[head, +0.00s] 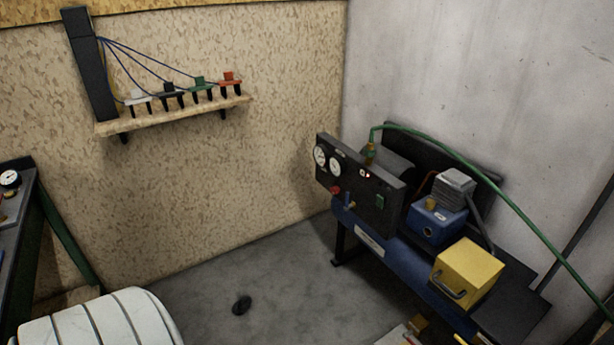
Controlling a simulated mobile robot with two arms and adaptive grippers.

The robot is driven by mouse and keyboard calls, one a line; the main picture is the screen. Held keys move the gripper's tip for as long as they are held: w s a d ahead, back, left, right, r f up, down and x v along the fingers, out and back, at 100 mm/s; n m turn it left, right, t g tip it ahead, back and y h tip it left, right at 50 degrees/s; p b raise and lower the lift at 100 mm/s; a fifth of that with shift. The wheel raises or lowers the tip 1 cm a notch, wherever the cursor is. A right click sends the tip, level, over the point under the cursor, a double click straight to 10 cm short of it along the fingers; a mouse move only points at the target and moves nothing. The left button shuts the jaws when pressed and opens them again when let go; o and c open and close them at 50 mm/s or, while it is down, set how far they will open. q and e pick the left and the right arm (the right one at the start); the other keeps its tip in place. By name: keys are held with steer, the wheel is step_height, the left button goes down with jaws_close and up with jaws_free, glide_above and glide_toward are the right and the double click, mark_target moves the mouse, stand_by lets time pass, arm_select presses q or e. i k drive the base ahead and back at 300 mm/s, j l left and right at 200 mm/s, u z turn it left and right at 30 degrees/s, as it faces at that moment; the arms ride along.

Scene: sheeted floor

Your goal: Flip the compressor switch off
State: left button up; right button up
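The compressor (365,238) stands against the grey wall at the right, with a blue tank, a blue motor block (432,222) and a yellow box (467,272) with a handle. Its dark upright control panel (352,175) faces left and toward me. I cannot tell the switch's position at this size. Neither of my grippers shows in the head view.
A green hose (480,170) arches from the panel over the compressor to the right. A wall shelf (180,114) holds several coloured items. A dark-topped bench (18,215) stands left, and a white banded object (95,322) lower left.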

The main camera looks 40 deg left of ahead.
mark_target(380, 201)
steer(key=u, duration=1.1)
